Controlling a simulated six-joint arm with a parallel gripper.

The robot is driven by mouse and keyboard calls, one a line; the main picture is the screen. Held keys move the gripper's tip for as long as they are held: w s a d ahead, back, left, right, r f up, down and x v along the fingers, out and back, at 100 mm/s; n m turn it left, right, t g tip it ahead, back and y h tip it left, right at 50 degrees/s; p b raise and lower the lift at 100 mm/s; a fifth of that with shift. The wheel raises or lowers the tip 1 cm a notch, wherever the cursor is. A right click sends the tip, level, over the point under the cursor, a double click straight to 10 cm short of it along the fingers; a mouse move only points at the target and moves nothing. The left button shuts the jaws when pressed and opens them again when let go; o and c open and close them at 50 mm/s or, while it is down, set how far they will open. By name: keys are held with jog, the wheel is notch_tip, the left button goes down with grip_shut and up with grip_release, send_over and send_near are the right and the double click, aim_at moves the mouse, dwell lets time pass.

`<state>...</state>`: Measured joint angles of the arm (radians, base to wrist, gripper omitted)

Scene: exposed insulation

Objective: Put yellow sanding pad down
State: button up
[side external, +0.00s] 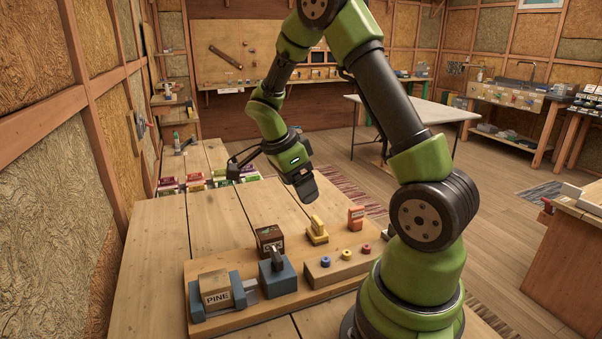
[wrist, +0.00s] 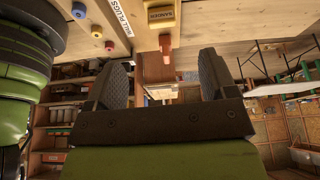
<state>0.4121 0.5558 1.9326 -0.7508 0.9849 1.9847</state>
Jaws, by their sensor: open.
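The yellow sanding pad (side external: 317,232) stands upright on the wooden board on the workbench, between a dark brown block and an orange block.
The orange block (side external: 356,217) stands right of the pad.

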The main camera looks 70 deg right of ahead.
jog(key=s+a+r+n+t+y, duration=0.2)
jog(key=s+a+r+n+t, duration=0.2)
jog(key=a+r+n, duration=0.3)
jog(key=s+a+r+n+t+y, duration=0.3)
jog(key=s+a+r+n+t, duration=0.2)
jog(key=a+r+n, duration=0.3)
jog(key=a+n+t, duration=0.1)
jog(key=a+n, duration=0.3)
jog(key=n, duration=0.3)
jog(key=shift+a+r, duration=0.15)
jog(key=shift+r, duration=0.1)
jog(key=shift+c, duration=0.9)
jog(key=shift+w, duration=0.1)
